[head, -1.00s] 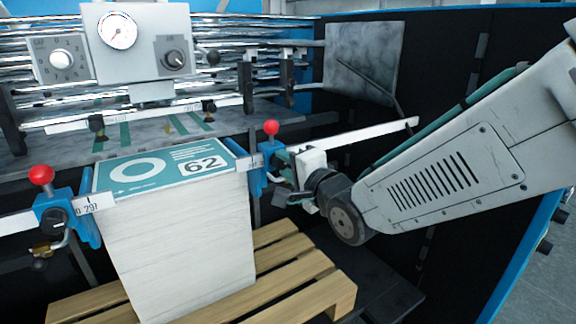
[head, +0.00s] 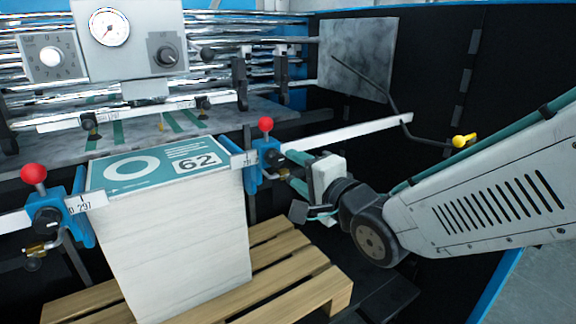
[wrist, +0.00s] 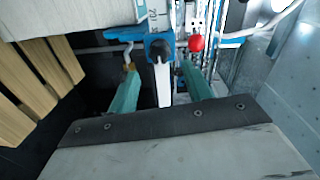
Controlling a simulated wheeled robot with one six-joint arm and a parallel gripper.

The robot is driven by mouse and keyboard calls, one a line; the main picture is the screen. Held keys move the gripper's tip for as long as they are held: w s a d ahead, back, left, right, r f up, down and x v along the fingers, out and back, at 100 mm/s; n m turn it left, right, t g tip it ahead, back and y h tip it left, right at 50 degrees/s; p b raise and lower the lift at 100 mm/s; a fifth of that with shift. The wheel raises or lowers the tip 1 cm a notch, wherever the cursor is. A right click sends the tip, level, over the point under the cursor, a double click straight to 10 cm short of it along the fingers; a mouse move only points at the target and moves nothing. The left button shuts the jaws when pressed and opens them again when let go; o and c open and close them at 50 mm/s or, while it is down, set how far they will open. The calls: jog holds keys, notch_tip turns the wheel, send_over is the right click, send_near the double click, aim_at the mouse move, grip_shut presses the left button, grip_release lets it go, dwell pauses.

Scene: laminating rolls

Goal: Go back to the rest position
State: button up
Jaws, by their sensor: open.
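My gripper (head: 290,170) is at the centre of the head view, just right of the blue right-hand side guide (head: 268,158) with its red knob (head: 265,124). In the wrist view its two teal fingers (wrist: 156,88) are spread apart with nothing held between them. The blue guide (wrist: 157,48) and its red knob (wrist: 197,43) show beyond the fingertips there. Whether a finger touches the guide I cannot tell.
A tall paper stack (head: 175,240) with a teal "62" top sheet stands on a wooden pallet (head: 330,290). A left guide (head: 48,215) with a red knob stands beside it. A ruler bar (head: 360,133) extends right.

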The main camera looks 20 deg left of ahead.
jog(key=shift+v, duration=0.8)
